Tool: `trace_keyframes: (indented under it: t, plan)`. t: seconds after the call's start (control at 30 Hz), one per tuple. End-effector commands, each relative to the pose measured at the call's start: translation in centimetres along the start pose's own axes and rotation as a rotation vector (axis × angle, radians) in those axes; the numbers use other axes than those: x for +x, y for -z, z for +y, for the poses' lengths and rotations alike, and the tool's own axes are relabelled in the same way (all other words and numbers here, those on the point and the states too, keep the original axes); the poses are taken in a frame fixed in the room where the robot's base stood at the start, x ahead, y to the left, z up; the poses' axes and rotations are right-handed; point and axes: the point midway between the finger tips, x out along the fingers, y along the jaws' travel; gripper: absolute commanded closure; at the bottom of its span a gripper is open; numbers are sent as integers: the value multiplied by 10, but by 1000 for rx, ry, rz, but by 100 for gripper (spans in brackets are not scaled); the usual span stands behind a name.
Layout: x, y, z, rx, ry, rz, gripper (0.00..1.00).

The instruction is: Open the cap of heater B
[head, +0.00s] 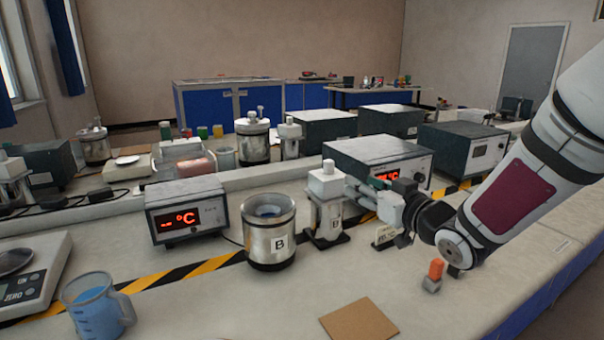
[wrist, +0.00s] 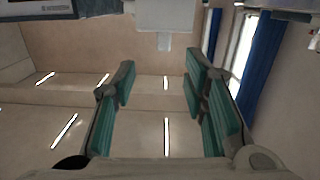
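The metal pot marked B (head: 270,245) stands upright on the bench in the middle of the head view. Its top shows a round recess inside a metal rim, with no knobbed lid on it. My gripper (head: 364,196) is just right of this unit. In the wrist view my gripper (wrist: 160,78) has its teal finger pads wide apart with nothing between them. A white block with a small knob (wrist: 165,18), seemingly that unit's top, shows upside down beyond the fingers.
A °C display box (head: 185,210) stands left of the pot, another (head: 378,155) behind my gripper. A blue beaker (head: 95,305) and a scale (head: 30,270) are front left. An orange-topped bottle (head: 434,275) stands below my arm. A brown pad (head: 358,320) lies in front.

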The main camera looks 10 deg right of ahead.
Motion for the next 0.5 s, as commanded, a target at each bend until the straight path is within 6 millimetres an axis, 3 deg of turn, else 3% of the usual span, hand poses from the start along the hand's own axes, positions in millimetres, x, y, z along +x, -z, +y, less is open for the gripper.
trace_keyframes:
  t: [0.27, 0.5]
  plan:
    - [13, 2, -1, 24, 30, 61, 60]
    - [56, 4, -2, 24, 30, 61, 60]
